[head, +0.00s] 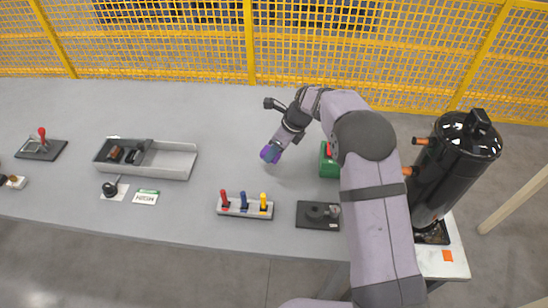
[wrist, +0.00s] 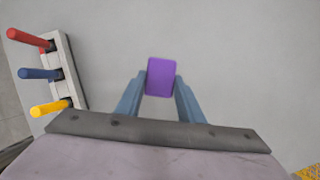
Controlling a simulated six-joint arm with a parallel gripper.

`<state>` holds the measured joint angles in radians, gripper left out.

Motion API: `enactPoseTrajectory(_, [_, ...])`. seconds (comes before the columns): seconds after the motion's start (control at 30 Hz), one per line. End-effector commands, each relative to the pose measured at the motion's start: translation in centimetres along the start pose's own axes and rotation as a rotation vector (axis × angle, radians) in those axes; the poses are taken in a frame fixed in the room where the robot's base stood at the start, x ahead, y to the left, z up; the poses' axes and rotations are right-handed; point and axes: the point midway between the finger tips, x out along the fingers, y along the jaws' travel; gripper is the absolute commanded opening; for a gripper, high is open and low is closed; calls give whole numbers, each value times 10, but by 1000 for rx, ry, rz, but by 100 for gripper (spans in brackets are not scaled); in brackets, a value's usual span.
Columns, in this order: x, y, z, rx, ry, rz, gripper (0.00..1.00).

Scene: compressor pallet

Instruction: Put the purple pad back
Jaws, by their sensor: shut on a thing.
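The purple pad (wrist: 161,77) shows in the wrist view as a small purple block between my gripper's two blue-grey fingers. My gripper (wrist: 160,90) is shut on it. In the head view the purple pad (head: 266,155) shows at the tip of my gripper (head: 271,151), near the middle of the grey table (head: 225,115). I cannot tell from these views how high the pad is above the table. Most of the table right behind my arm is hidden.
A holder (head: 245,212) with red, blue and yellow handled tools stands at the front edge. A grey tray (head: 172,162) with dark and brown parts lies left. A green object (head: 328,165) stands partly behind my arm. A black compressor (head: 446,170) stands right. The table around the pad is bare.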

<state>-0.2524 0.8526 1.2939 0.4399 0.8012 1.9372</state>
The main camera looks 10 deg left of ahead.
Motion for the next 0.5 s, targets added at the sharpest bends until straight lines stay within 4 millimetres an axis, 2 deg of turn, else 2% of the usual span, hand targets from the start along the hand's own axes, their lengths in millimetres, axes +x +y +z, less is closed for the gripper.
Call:
enactPoseTrajectory(0.27, [7,0,-3,2,0,1,16])
enactPoseTrajectory(0.5, [32,1,-14,2,1,2,16])
